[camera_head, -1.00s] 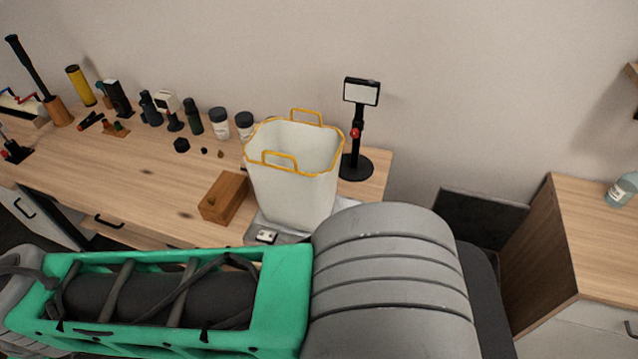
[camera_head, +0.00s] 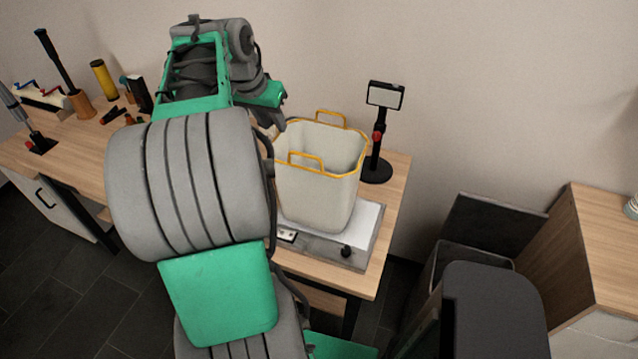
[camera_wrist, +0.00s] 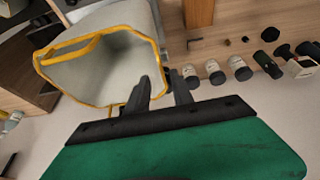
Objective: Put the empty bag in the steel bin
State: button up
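The bag (camera_head: 317,185) is off-white with a yellow rim and two yellow handles. It stands upright on a flat grey scale (camera_head: 366,232) on the table, and no contents show inside. It also fills the upper left of the wrist view (camera_wrist: 105,70). My gripper (camera_wrist: 162,82) is open, its two dark fingers apart, close to the bag's rim. I cannot tell whether the rim lies between them. In the head view the fingers are mostly hidden by my arm. The bin (camera_head: 468,262), dark grey with its lid raised, stands on the floor right of the table.
A black stand with a display (camera_head: 384,95) is just right of the bag. Jars (camera_wrist: 215,72) and small bottles stand along the table's back. A wooden cabinet (camera_head: 590,245) borders the bin on the right. Dark tiled floor (camera_head: 75,290) lies in front.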

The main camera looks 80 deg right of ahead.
jog(key=x, duration=0.2)
jog(key=p+x, duration=0.1)
jog(key=x, duration=0.2)
jog(key=shift+d+f, duration=0.1)
jog(key=shift+d, duration=0.25)
jog(key=shift+f, duration=0.2)
jog(key=shift+f, duration=0.25)
jog(key=shift+c, duration=0.3)
grip_shut()
dwell(0.9)
